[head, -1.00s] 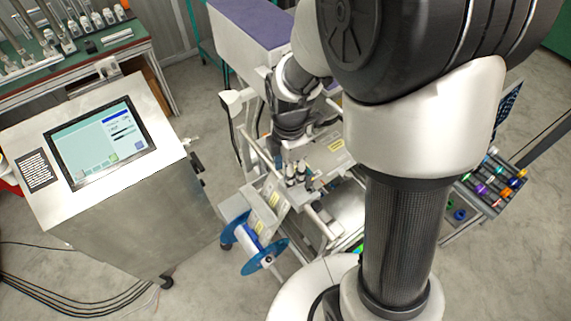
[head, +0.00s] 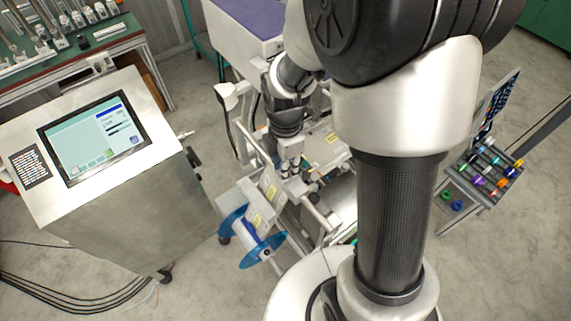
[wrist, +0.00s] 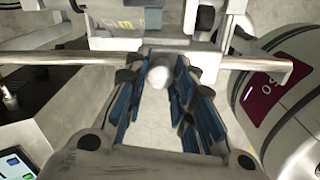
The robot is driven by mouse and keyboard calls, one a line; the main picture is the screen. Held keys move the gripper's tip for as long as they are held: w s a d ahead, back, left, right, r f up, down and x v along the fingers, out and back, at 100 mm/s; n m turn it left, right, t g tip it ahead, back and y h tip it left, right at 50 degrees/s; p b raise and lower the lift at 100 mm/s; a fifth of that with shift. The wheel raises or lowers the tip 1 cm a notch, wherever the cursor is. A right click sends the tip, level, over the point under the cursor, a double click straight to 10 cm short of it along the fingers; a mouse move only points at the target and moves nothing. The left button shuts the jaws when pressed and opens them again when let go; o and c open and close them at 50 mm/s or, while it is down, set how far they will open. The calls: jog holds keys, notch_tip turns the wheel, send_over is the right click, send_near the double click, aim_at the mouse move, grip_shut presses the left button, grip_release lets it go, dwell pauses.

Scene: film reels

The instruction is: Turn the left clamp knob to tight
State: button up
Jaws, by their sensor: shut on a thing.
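My gripper (head: 296,168) is low over the film machine, beside a bare metal bar. In the wrist view its blue-padded fingers (wrist: 158,82) are closed about a small pale rounded knob (wrist: 158,73), which sits between the fingertips in front of the bar. The fingers hide the knob's sides, and its marking and turned position cannot be read. In the head view the knob is too small and too covered by my gripper to make out.
A reel with blue flanges (head: 251,237) sits on the machine's near left. A console with a screen (head: 95,138) stands left. A rack of coloured pieces (head: 485,172) is at the right. The metal bar (wrist: 60,58) crosses close to my fingers.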

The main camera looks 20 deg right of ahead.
grip_shut()
jog(key=shift+m, duration=0.3)
jog(key=m, duration=0.4)
jog(key=shift+p, duration=0.35)
jog(key=m, duration=0.7)
jog(key=shift+m+p, duration=0.3)
jog(key=shift+p, duration=0.05)
jog(key=m, duration=0.6)
jog(key=shift+w, duration=0.1)
jog(key=m, duration=0.5)
jog(key=shift+m+p, duration=0.35)
jog(key=shift+m, duration=0.05)
